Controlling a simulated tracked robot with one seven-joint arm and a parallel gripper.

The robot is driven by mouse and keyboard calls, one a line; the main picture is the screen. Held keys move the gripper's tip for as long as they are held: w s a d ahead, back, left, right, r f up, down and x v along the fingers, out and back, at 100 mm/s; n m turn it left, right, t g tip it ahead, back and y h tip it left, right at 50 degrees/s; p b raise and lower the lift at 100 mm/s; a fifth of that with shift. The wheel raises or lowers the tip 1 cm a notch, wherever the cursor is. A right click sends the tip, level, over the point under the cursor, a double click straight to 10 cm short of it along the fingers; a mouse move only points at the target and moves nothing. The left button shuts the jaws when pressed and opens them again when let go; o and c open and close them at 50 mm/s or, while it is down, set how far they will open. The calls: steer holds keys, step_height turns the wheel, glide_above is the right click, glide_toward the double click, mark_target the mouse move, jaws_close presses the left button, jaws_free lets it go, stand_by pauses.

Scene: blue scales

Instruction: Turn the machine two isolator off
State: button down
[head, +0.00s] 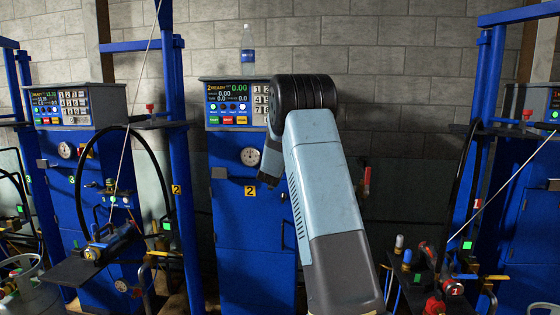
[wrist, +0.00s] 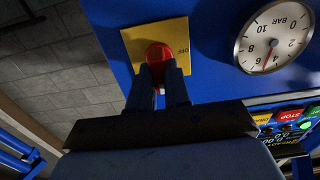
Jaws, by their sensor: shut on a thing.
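The machine two cabinet (head: 225,245) is blue, with a yellow 2 label, in the middle of the head view. In the wrist view its isolator is a red knob (wrist: 158,52) on a yellow plate (wrist: 178,33). Lettering that looks like OFF shows on the plate, to the right of the knob. My gripper (wrist: 161,75) is shut on the red knob, one dark finger on each side. The fingers hide the knob's lower part, so its exact turn angle is hard to tell. In the head view my arm hides the isolator.
A round pressure gauge (wrist: 273,37) is right of the plate, and the control panel (wrist: 289,122) is at lower right in the wrist view. A bottle (head: 248,37) stands on top of the machine. Machine three (head: 60,200) is left; machine one's blue frame (head: 500,180) is right.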

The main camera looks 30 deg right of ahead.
steer(key=shift+n, duration=0.3)
steer(key=shift+w+a+f+n, duration=0.1)
steer(key=shift+a+f+n, duration=0.05)
steer(key=shift+n, duration=2.75)
steer(key=shift+w+a+f+n, duration=0.1)
steer(key=shift+f+n, duration=0.05)
steer(key=shift+n, duration=2.75)
steer(key=shift+a+f+n, duration=0.15)
steer(key=shift+n, duration=2.75)
steer(key=c, duration=1.1)
jaws_free()
